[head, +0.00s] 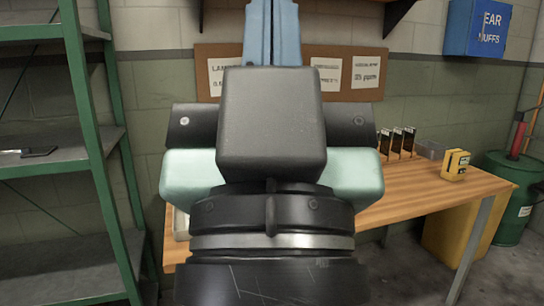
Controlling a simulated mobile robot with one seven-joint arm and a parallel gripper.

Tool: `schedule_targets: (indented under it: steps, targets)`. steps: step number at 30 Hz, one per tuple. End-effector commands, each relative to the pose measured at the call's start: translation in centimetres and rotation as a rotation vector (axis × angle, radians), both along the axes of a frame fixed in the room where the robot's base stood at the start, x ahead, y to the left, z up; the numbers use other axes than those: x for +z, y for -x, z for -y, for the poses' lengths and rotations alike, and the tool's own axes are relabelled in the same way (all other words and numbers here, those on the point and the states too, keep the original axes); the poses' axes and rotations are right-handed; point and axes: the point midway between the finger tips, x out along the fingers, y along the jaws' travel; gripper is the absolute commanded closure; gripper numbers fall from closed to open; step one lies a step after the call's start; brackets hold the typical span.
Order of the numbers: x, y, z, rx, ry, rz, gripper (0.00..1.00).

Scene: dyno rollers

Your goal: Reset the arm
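My gripper (272,12) is raised in the middle of the head view, close to the camera. Its two blue fingers lie side by side with only a thin dark seam between them, and I see nothing held. The fingertips are at the top edge of the picture. My black wrist and pale green hand fill the centre and hide part of the bench behind.
A wooden workbench (425,190) stands behind, with a yellow device (455,164) and several dark upright items (398,142). Green metal shelving (95,150) is at the left, with a phone-like object (38,151). A green drum (512,190) stands at the right.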

Motion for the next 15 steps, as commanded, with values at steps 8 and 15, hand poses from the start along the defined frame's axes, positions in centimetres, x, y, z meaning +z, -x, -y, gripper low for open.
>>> schedule_targets:
  steps: [8, 15]
  targets:
    - [10.4, -0.1, 0.0, 0.003, -0.001, -0.003, 1.0]
    - [17.8, -0.1, 0.0, 0.004, -0.001, -0.003, 1.0]
